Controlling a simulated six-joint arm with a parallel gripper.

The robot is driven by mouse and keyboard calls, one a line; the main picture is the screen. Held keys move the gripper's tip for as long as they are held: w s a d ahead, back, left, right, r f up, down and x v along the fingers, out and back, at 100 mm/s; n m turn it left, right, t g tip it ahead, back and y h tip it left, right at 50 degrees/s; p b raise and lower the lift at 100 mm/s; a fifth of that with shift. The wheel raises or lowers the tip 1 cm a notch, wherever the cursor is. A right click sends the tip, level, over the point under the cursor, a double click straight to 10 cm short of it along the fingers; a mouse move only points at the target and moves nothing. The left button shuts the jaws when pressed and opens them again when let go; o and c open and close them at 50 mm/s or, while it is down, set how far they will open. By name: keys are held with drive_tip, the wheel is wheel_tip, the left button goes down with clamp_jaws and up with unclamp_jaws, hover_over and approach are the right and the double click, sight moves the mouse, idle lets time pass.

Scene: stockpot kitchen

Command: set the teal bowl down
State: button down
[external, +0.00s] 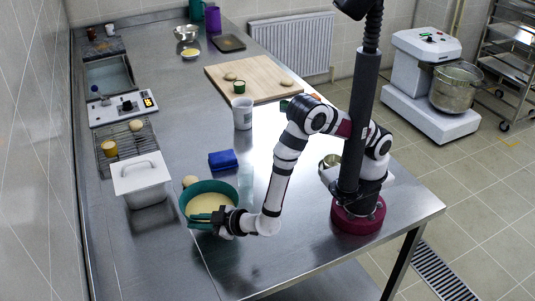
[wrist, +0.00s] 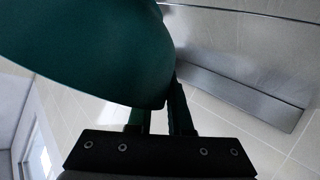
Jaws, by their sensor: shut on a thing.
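The teal bowl (external: 187,216) holds something pale yellow and is near the front of the steel table in the external view. My gripper (external: 221,213) is shut on the bowl's near right side. In the wrist view the bowl's dark teal outer wall (wrist: 85,45) fills the upper left, with its edge between the fingers of my gripper (wrist: 158,112). I cannot tell from these views whether the bowl's base touches the table.
A white lidded container (external: 141,182) stands left of the bowl. A round dough ball (external: 190,181) and a folded blue cloth (external: 223,160) lie behind it. The steel table (external: 290,255) is clear at the front right.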

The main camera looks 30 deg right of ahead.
drive_tip(key=f, duration=0.4)
drive_tip(key=shift+s+a+f, duration=0.3)
drive_tip(key=shift+s+a, duration=0.05)
drive_tip(key=shift+s, duration=0.05)
drive_tip(key=c, duration=0.8)
unclamp_jaws()
drive_tip(key=v, duration=1.2)
drive_tip(key=shift+d, duration=0.1)
